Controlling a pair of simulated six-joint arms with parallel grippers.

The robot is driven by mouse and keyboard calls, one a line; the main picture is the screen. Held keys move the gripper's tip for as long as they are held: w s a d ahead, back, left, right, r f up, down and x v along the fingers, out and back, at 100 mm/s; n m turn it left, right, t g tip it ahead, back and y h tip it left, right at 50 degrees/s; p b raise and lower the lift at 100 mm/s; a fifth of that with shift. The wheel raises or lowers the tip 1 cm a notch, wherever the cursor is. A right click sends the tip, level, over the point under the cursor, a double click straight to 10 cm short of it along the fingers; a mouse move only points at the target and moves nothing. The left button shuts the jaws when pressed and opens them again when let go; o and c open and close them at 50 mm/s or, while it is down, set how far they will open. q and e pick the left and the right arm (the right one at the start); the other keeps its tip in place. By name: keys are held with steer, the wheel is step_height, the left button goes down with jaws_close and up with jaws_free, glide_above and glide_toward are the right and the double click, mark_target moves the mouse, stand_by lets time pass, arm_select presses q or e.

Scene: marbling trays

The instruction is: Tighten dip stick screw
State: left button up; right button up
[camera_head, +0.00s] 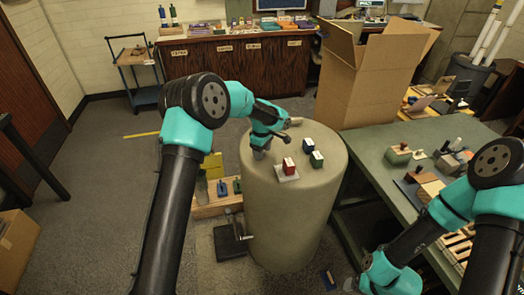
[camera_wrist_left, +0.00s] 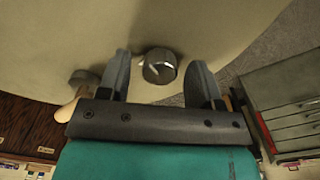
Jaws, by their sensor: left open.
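A short round metal knob (camera_wrist_left: 160,67) with a thin pale sliver beside it stands on the beige surface in the left wrist view; it looks like the screw. My left gripper is open, with one finger on each side of the knob (camera_wrist_left: 161,80), a visible gap showing on both sides. In the head view my left gripper (camera_head: 261,153) points down at the top of the beige drum (camera_head: 290,225), near its left edge, and hides the knob. My right gripper (camera_head: 352,284) is barely visible at the bottom, its jaws unclear.
On the drum stand a red block (camera_head: 289,166) on a pale plate, a blue block (camera_head: 308,145) and a green-sided block (camera_head: 317,159). A pale handle (camera_head: 293,121) lies behind my left wrist. A cardboard box (camera_head: 365,85) and a green workbench (camera_head: 375,150) flank the drum.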

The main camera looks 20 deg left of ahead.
arm_select(q)
steer(key=c, duration=0.9)
steer(key=shift+m, duration=0.3)
